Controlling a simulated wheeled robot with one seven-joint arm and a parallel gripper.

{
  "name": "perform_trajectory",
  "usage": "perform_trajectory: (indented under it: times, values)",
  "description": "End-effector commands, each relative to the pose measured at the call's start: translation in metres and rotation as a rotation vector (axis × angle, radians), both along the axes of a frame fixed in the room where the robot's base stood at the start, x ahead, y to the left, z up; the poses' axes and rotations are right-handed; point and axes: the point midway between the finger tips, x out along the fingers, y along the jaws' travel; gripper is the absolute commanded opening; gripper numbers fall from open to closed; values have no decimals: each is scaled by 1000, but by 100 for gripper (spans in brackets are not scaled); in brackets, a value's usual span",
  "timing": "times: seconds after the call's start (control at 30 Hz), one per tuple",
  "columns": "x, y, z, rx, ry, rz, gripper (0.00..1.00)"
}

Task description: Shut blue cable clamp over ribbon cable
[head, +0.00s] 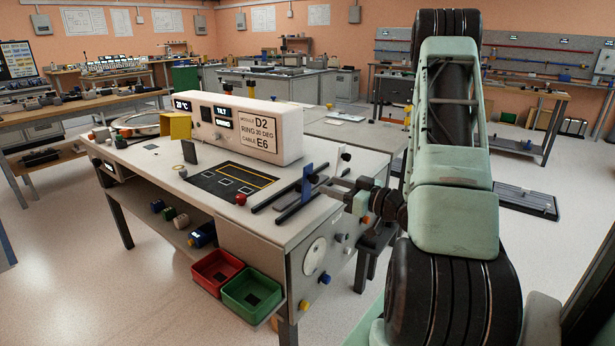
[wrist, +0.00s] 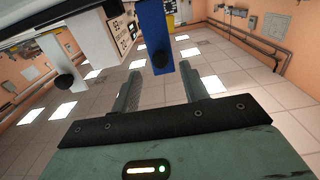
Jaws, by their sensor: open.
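The blue cable clamp (head: 307,184) stands upright at the right end of the bench, by the dark rails; it looks raised. A black knob shows on its face. In the wrist view the blue clamp (wrist: 152,28) is a flat blue bar with a round black knob (wrist: 160,59) near its end. My gripper (head: 328,184) is at the bench's right edge, beside the clamp. In the wrist view my gripper (wrist: 159,68) is open, with the clamp's knob end between or just beyond the fingertips; contact cannot be told. I cannot make out the ribbon cable.
A pale part (head: 341,162) with a black knob stands right beside the clamp. Dark rails (head: 291,196) lie in front. A white module box (head: 238,127) stands at the back of the bench. Red (head: 216,270) and green (head: 252,292) bins sit below the front edge.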

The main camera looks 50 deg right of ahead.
Motion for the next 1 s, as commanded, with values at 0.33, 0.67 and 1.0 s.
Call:
perform_trajectory:
  times: [0.33, 0.67, 1.0]
  values:
    - [66, 6, 1, 0, -1, 3, 44]
    - [86, 7, 0, 0, -1, 0, 44]
    - [86, 7, 0, 0, 0, 0, 8]
